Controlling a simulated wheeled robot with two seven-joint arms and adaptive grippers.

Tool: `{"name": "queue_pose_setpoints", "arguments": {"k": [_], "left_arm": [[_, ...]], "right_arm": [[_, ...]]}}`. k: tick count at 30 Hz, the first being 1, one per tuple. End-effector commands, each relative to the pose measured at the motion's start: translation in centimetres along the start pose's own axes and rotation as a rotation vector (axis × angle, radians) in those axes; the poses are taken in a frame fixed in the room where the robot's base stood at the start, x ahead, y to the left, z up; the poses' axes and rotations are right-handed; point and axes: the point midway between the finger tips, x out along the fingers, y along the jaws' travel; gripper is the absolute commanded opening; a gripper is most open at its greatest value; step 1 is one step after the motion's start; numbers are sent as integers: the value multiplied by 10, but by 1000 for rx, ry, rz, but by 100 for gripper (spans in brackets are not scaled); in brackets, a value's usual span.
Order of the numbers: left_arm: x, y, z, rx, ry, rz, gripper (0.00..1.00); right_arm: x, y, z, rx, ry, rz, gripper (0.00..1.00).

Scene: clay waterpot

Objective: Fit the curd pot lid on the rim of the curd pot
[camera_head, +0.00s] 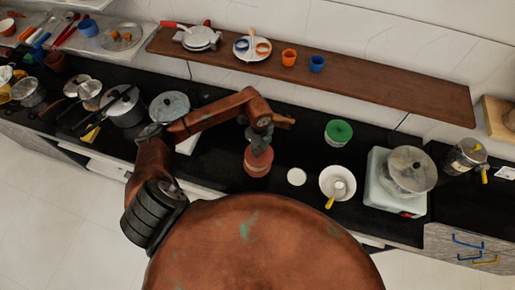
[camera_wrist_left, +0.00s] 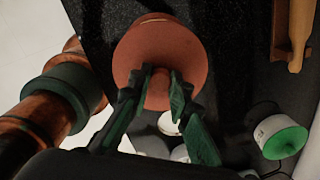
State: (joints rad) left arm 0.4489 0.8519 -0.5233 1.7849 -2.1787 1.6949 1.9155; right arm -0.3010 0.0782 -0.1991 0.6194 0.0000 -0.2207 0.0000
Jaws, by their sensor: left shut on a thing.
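My left gripper (camera_head: 258,149) is shut on the knob of the curd pot lid. In the left wrist view its fingers (camera_wrist_left: 160,82) close on that knob from both sides, and the terracotta lid (camera_wrist_left: 150,50) spreads out as a round disc beyond them. In the head view the reddish clay curd pot (camera_head: 257,170) stands upright on the dark counter, right under the gripper. The lid covers most of the pot's mouth from above. I cannot tell whether the lid touches the rim or hangs just above it. My right gripper is not in view.
A white container with a green top (camera_head: 338,132), a small white disc (camera_head: 296,177) and a white bowl (camera_head: 329,174) with a yellow-handled utensil stand to the right. A steel pot (camera_head: 409,168) sits farther right. Several pans crowd the left. A wooden shelf (camera_head: 380,87) runs behind.

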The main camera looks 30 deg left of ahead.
Motion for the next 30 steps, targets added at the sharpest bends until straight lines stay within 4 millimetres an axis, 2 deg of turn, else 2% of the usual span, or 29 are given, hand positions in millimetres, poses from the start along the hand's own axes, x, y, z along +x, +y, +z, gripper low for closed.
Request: {"name": "queue_pose_setpoints", "arguments": {"k": [3, 8, 14, 24, 30], "left_arm": [[2, 4, 3, -164, 0, 0, 0], [6, 5, 5, -263, 0, 0, 0], [14, 5, 5, -271, 0, 0, 0], [40, 6, 5, -270, -1, 1, 0], [44, 6, 5, -269, -2, 0, 0]], "right_arm": [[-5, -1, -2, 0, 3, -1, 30], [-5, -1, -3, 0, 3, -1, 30], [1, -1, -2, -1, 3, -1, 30], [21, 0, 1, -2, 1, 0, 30], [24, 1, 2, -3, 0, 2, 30]]}}
